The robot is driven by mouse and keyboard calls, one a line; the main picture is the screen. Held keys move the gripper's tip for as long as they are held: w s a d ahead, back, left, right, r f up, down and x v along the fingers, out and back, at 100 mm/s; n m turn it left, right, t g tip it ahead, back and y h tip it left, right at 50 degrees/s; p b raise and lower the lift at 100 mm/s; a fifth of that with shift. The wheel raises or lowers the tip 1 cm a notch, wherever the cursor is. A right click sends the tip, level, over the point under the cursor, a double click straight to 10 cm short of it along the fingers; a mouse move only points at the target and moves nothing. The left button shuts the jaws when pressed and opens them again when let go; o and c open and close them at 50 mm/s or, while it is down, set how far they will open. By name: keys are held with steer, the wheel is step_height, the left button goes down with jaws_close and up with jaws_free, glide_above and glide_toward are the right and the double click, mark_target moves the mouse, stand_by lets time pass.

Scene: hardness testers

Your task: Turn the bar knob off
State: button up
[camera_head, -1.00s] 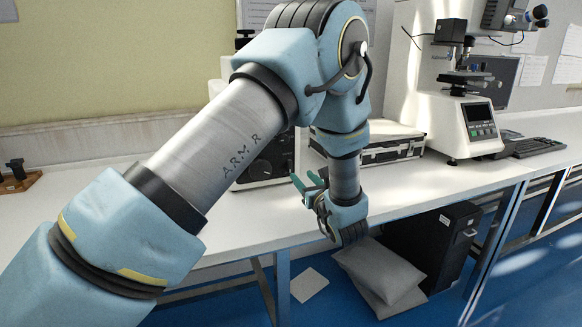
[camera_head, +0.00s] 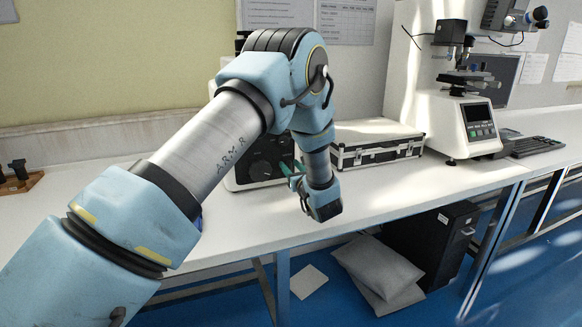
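A hardness tester with a dark front panel (camera_head: 262,163) stands on the bench behind my arm. My arm covers much of it, and I cannot make out the bar knob or its position. My gripper (camera_head: 291,168) has green fingers that point left towards the right part of this panel. The fingers look apart, with nothing visible between them. From this view I cannot tell whether they touch the panel.
A black and silver case (camera_head: 378,150) lies on the white bench (camera_head: 400,187) right of my gripper. Another tester (camera_head: 465,125) and a keyboard (camera_head: 536,146) stand further right. Below are a black computer box (camera_head: 432,243) and grey cushions (camera_head: 378,272). The bench front is clear.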

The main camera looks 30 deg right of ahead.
jaws_close()
